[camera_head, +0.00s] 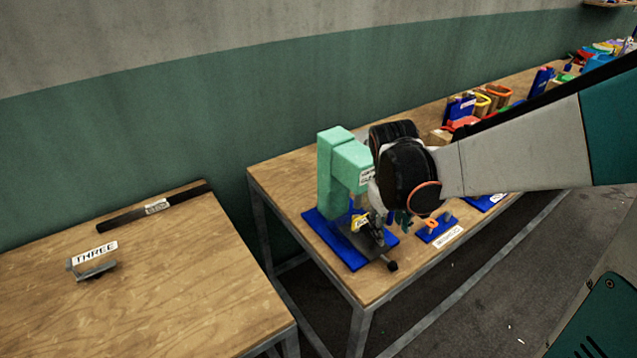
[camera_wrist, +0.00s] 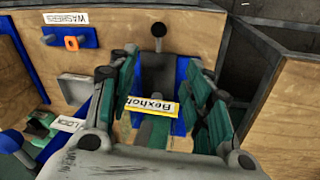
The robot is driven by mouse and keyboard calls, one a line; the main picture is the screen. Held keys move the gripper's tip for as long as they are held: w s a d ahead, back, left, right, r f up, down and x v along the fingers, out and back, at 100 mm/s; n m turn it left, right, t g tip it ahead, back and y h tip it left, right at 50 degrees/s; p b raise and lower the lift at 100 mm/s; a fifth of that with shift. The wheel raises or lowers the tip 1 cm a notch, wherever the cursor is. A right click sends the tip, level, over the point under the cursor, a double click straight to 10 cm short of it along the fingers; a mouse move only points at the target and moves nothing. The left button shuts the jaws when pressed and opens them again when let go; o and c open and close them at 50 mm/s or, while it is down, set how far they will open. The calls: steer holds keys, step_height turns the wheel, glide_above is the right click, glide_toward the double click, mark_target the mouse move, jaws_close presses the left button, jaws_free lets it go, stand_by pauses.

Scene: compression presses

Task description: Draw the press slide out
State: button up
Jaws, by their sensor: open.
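The press is a mint-green body (camera_head: 335,180) on a blue base (camera_head: 345,255) at the near end of the bench. Its dark slide (camera_head: 378,252) sticks out at the front and ends in a black knob (camera_head: 391,266). The knob also shows at the top of the wrist view (camera_wrist: 158,30). A yellow-edged label reading "Boxhol…" (camera_wrist: 150,106) lies across the view between my fingers. My gripper (camera_wrist: 160,85) is open, with green-padded fingers either side of the slide. In the head view my wrist hides part of the press. I cannot tell whether the fingers touch anything.
A blue holder with an orange piece (camera_head: 431,224) stands beside the press, near a label reading "WASHERS" (camera_wrist: 67,18). Bins and coloured items (camera_head: 490,98) stand farther along the bench. A separate table (camera_head: 150,275) at left carries a "THREE" sign (camera_head: 94,253) and is mostly clear.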

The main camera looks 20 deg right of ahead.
mark_target(392, 263)
steer(key=shift+g, duration=0.4)
steer(key=d+f+b, duration=0.1)
steer(key=f, duration=0.4)
steer(key=d+f+b, duration=0.1)
steer(key=f+b, duration=0.1)
steer(key=f, duration=0.3)
steer(key=d+f+b, duration=0.1)
steer(key=f, duration=0.4)
steer(key=shift+w+d+f+b, duration=0.25)
steer(key=shift+d+f+b, duration=0.05)
steer(key=shift+f, duration=0.1)
jaws_close()
